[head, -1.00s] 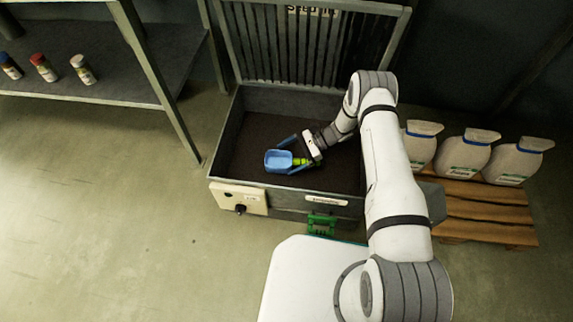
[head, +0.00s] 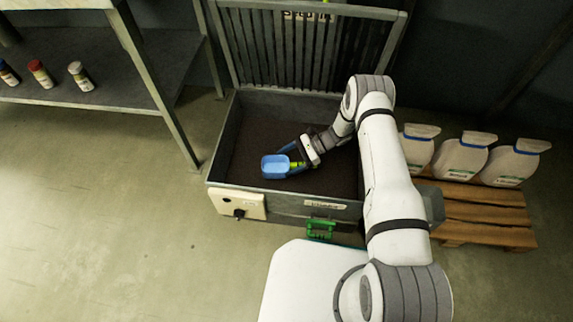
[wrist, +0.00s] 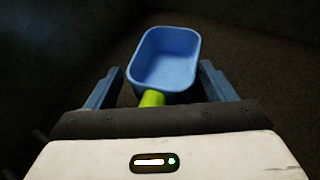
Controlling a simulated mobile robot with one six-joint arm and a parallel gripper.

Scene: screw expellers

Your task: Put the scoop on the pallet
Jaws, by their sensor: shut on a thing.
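The scoop (head: 275,166) has a blue, open-topped bowl and a green handle, and it is inside the grey seed bin. My gripper (head: 293,157) is shut on the green handle. In the wrist view the scoop's empty-looking bowl (wrist: 168,60) points away from me, and the handle (wrist: 152,98) runs back between the blue fingers of my gripper (wrist: 160,88). I cannot tell whether the scoop touches the dark seed below it. The wooden pallet (head: 480,212) lies on the floor to the right of the bin, behind my arm in part.
The bin (head: 222,140) has high walls and a raised slatted grate (head: 290,50) at its back. A shelf (head: 110,92) with small bottles (head: 40,74) stands at left.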

